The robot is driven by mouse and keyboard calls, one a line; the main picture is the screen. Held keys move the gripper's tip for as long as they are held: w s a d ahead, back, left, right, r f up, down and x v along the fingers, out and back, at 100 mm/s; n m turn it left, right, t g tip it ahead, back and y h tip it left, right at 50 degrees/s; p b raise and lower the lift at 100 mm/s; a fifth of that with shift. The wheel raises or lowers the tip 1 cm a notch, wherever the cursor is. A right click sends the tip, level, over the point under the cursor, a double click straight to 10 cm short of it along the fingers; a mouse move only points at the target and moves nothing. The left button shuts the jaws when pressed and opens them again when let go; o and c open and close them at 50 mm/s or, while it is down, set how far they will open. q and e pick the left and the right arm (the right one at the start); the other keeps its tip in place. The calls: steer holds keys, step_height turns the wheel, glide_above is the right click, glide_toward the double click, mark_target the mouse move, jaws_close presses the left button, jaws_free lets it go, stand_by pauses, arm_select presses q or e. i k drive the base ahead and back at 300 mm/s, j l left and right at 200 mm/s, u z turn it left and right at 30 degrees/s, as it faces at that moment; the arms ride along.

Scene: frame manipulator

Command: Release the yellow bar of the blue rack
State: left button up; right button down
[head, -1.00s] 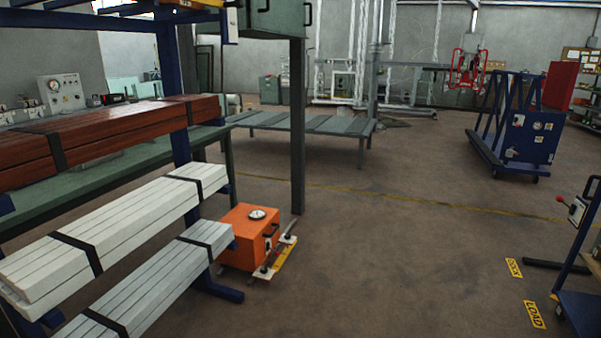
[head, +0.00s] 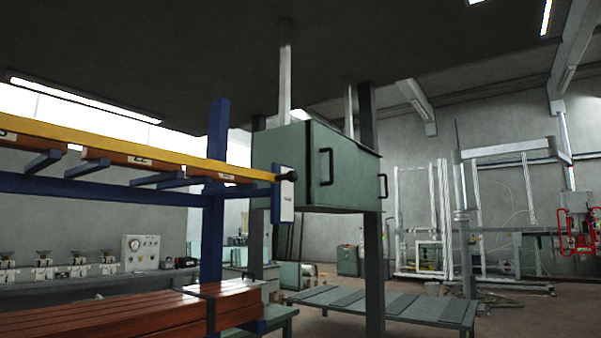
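The blue rack (head: 217,170) stands at the left in the head view. Its yellow bar (head: 130,146) runs from the left edge along the top front of the rack, in front of several blue arms. The bar ends at the right in a dark round knob (head: 297,177) beside a small pale latch plate (head: 284,200). The bar lies level at the latch; whether it is locked cannot be told. Brown boards with number labels sit behind the bar. Neither of my grippers shows in the head view.
Strapped red-brown boards (head: 140,312) lie lower on the rack. A green-grey cabinet (head: 335,168) on posts stands just right of the bar's end. A low grey table (head: 380,303) is behind it. A red lifting device (head: 580,232) is at the far right.

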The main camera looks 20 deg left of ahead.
mark_target(10, 123)
steer(key=i+l+u, duration=0.15)
steer(key=i+u, duration=0.3)
steer(key=i, duration=0.15)
steer(key=i+l+u, duration=0.4)
steer(key=i, duration=0.15)
steer(key=i+l+u, duration=0.45)
steer(key=i+l, duration=0.05)
